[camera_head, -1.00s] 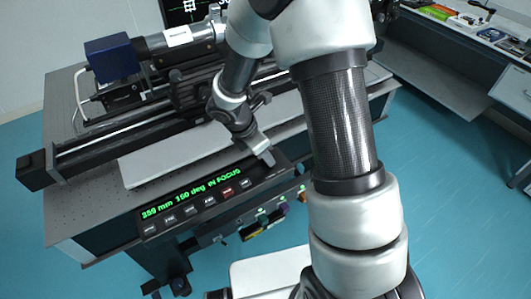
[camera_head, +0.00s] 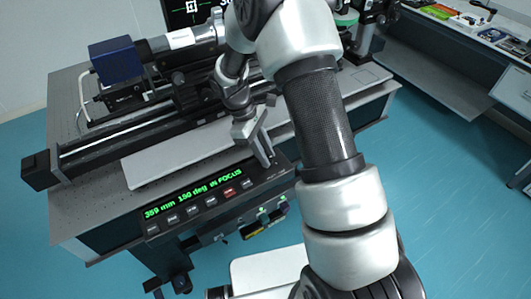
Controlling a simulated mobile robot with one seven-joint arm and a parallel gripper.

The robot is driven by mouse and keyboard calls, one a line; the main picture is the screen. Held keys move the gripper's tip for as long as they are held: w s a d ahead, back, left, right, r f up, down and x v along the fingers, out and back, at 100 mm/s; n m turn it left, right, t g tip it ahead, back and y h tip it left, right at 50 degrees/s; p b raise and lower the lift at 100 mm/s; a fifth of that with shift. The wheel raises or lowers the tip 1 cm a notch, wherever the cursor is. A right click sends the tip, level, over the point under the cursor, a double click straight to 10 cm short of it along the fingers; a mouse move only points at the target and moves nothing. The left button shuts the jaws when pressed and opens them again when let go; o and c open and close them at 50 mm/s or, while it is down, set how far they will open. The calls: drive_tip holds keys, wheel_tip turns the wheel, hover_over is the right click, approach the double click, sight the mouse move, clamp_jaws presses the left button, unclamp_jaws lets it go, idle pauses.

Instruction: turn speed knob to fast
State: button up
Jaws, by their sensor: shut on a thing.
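The control panel (camera_head: 210,205) is a dark box on the front edge of the optical table. Its green display (camera_head: 194,194) reads about "359 mm 150 deg IN FOCUS", with a row of small buttons below, one of them red (camera_head: 229,191). My gripper (camera_head: 266,160) reaches down to the right end of this panel, its fingers closed there. The speed knob itself cannot be made out; the fingers cover the spot where they grip.
The optical table (camera_head: 65,130) carries a rail, a camera with a blue box (camera_head: 115,60) and a pale flat plate (camera_head: 150,168). A monitor (camera_head: 190,12) stands behind. A bench (camera_head: 470,50) with small items is at the upper right. Blue floor is open at right.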

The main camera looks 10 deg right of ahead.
drive_tip(key=m+y, duration=0.1)
drive_tip(key=m, duration=0.2)
drive_tip(key=m+g+y, duration=0.1)
drive_tip(key=m, duration=0.2)
drive_tip(key=shift+w+d+m, duration=0.15)
drive_tip(key=shift+m, duration=0.15)
drive_tip(key=shift+g, duration=0.3)
drive_tip(key=o, duration=1.1)
drive_tip(key=shift+c, duration=0.2)
drive_tip(key=v, duration=1.7)
drive_tip(key=shift+d+r+p, duration=0.15)
drive_tip(key=shift+r+p, duration=0.05)
drive_tip(key=shift+p, duration=0.15)
